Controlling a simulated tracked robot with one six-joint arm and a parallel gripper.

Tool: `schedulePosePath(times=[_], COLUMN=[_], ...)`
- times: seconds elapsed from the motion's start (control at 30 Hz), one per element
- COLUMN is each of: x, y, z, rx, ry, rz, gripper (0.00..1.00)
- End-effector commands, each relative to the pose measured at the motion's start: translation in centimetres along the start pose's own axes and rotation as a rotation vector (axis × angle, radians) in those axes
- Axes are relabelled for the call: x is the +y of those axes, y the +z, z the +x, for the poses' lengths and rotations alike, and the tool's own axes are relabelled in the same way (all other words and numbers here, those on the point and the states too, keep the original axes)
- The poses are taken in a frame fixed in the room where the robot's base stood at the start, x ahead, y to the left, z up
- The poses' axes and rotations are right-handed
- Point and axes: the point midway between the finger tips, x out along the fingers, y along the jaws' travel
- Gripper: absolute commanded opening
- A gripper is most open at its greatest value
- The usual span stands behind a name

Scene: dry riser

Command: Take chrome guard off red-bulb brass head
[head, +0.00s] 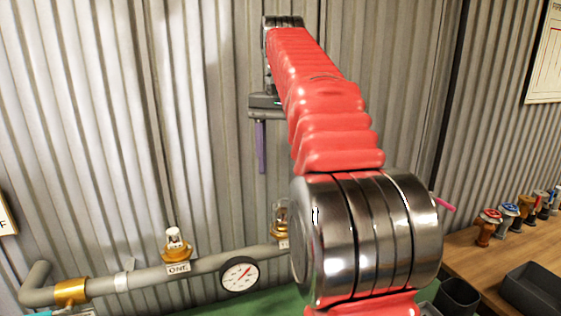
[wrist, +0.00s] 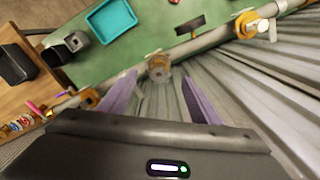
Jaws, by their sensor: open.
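A brass head (head: 281,218) with a clear, shiny wire guard around its bulb stands on the grey pipe, partly hidden by my arm. It also shows in the wrist view (wrist: 158,68), in line with the gap between my fingers. Its bulb colour is too small to tell. Another brass head (head: 176,246), labelled ONE, stands farther left; it shows at upper right in the wrist view (wrist: 248,24). A third brass head (wrist: 88,98) is seen beside the left finger. My gripper (wrist: 159,82) is open and empty, its purple fingers (head: 262,147) hanging above the guarded head, apart from it.
The grey pipe (head: 140,276) carries a gauge (head: 239,275) and runs along the corrugated wall (head: 110,120). A teal tray (wrist: 111,22) lies on the green surface. A wooden bench (head: 490,262) at right holds several coloured heads and a dark bin (head: 532,288).

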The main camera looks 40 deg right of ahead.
Motion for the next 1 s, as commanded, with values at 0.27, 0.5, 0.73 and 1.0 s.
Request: schedulePosePath(times=[0.27,0.5,0.73,1.0], x=[0.0,0.0,0.0,0.1], y=[0.0,0.0,0.1,0.1], z=[0.0,0.8,2.7,5.7], rx=[0.001,0.001,0.0,0.0], ry=[0.0,0.0,0.0,0.0], rz=[0.0,-0.001,0.0,0.0], gripper=[0.58,0.58,0.58,0.58])
